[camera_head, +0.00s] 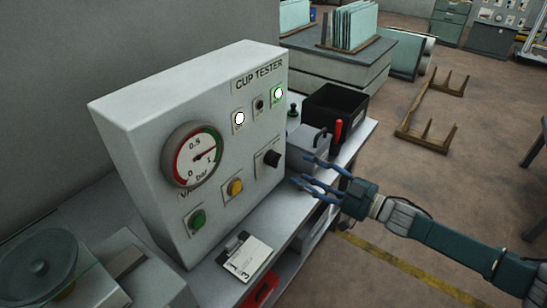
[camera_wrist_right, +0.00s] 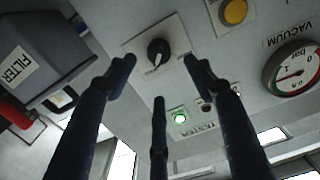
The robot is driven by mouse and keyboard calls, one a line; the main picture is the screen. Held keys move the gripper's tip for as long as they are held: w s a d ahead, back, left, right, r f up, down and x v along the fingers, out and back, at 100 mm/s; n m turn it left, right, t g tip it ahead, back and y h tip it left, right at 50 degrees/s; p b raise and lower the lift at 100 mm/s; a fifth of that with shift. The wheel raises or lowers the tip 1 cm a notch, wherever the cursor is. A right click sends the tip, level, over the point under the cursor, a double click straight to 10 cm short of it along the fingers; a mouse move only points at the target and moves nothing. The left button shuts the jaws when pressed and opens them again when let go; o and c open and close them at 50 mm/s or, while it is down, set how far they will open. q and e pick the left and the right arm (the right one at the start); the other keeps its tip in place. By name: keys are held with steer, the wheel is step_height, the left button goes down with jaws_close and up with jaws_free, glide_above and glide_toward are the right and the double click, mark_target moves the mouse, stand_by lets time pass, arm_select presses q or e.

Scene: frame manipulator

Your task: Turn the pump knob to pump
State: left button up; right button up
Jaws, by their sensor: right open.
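The pump knob (camera_head: 271,158) is a black rotary knob on a pale plate on the front of the grey cup tester (camera_head: 140,110). It also shows in the right wrist view (camera_wrist_right: 158,52), with a pale pointer mark on it. My right gripper (camera_head: 303,170) is open and empty, its blue fingers pointing at the panel just right of the knob. In the right wrist view my fingers (camera_wrist_right: 159,70) are spread around the line to the knob, apparently apart from it. My left gripper is out of view.
The panel also has a vacuum gauge (camera_head: 194,155), a yellow button (camera_head: 235,187), a green button (camera_head: 197,220), a lit white lamp (camera_head: 239,119) and a lit green lamp (camera_head: 278,93). A grey filter box (camera_wrist_right: 45,50) stands close beside my fingers. A black bin (camera_head: 335,103) is behind.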

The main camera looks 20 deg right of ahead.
mark_target(279, 160)
steer(key=x, duration=0.1)
steer(key=p+x, duration=0.1)
steer(key=x, duration=0.2)
steer(key=shift+w+a+r, duration=0.2)
steer(key=shift+w+r, duration=0.05)
steer(key=shift+r, duration=0.1)
steer(key=x, duration=0.2)
steer(key=p+x, duration=0.1)
steer(key=x, duration=0.1)
steer(key=shift+w+a+f, duration=0.1)
steer(key=shift+w+f, duration=0.05)
steer(key=shift+f, duration=0.1)
steer(key=shift+a, duration=0.1)
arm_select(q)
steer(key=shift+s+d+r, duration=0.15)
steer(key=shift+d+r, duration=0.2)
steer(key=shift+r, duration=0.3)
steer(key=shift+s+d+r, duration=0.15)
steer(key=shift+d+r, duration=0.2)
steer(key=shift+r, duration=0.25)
arm_select(e)
steer(key=shift+w, duration=0.1)
steer(key=c, duration=1.1)
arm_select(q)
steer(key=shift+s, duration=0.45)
